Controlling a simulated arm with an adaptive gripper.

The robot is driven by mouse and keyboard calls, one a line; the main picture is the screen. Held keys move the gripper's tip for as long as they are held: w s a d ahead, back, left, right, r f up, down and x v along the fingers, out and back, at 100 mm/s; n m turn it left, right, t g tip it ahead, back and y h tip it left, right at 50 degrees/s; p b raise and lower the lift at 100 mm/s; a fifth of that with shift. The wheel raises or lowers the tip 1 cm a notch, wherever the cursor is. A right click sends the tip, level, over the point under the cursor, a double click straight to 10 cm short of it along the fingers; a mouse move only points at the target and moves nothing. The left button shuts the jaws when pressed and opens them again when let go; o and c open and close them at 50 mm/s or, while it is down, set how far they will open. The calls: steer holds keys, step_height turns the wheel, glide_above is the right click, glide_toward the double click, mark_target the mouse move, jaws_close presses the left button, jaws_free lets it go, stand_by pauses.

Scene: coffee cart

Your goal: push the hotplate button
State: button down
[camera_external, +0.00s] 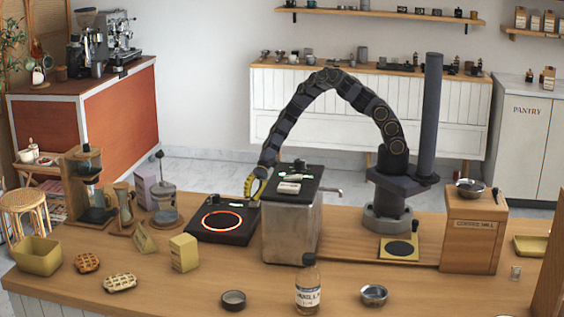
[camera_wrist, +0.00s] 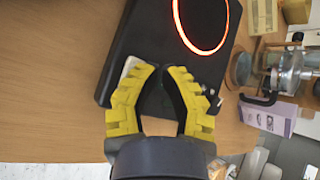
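The hotplate (camera_external: 208,235) is a flat black slab on the counter with a glowing red-orange ring. In the wrist view the hotplate (camera_wrist: 141,38) lies just beyond my fingertips, with part of its ring at the top. My gripper (camera_external: 252,184), with yellow fingers, points down near the hotplate's back right edge. In the wrist view my gripper (camera_wrist: 161,69) overlaps the hotplate's near edge; contact cannot be told. The tips look close together against the black surface, so a gap is unclear. A small whitish patch shows by the left finger. I cannot make out the button.
A metal box with a black top (camera_external: 290,225) stands close to the hotplate's right, beside my gripper. A glass press (camera_external: 165,203) stands at its left; the press (camera_wrist: 285,72) also shows in the wrist view. A yellow carton (camera_external: 184,253) stands in front.

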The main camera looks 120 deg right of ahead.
steer(key=shift+f, duration=0.3)
steer(key=shift+r, duration=1)
steer(key=shift+r, duration=3.05)
stand_by(1.1)
